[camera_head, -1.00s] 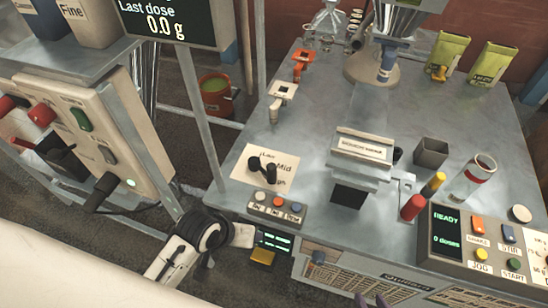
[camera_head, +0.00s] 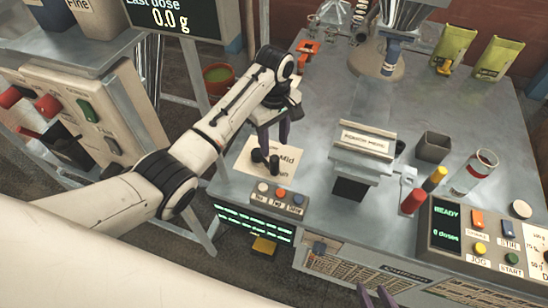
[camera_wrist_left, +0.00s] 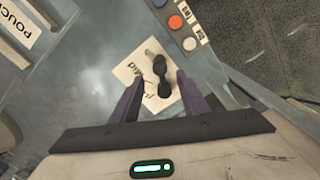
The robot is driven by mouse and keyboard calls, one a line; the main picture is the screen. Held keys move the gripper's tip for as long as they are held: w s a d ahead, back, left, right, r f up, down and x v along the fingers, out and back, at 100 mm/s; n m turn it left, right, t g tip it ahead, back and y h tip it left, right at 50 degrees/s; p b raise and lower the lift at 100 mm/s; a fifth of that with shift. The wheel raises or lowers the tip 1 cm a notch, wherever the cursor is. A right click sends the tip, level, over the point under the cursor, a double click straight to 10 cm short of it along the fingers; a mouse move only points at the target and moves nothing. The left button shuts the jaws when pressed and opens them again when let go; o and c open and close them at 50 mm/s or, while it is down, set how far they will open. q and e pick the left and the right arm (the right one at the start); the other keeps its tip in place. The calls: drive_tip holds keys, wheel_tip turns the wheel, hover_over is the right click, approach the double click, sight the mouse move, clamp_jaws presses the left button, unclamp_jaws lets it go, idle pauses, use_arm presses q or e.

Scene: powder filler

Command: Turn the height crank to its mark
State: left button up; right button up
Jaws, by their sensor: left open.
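The height crank (camera_head: 273,166) is a small black handle with two rounded ends, on a white card (camera_head: 291,158) marked with words, of which "Mid" is legible. My left gripper (camera_head: 273,143) is open just above and behind the crank, fingers pointing down. In the left wrist view the crank (camera_wrist_left: 161,76) lies between and beyond the two spread fingertips (camera_wrist_left: 160,88), and I see no contact. The card (camera_wrist_left: 128,70) is partly covered by the crank and a finger. My right gripper (camera_head: 377,296) shows only its purple fingertips at the bottom edge, apart and empty.
A button box (camera_head: 278,195) sits at the table's front edge, beside the card. A pouch holder (camera_head: 362,150) stands to the right. An orange clamp (camera_head: 305,52) is behind my left arm. A control panel (camera_head: 475,240) is at the front right. The table between card and holder is clear.

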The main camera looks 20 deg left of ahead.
sight(274, 157)
use_arm(q)
wheel_tip(274, 157, down, 8)
drive_tip(key=shift+r+b, duration=0.1)
drive_tip(key=shift+b, duration=0.55)
drive_tip(key=shift+c, duration=0.3)
clamp_jaws()
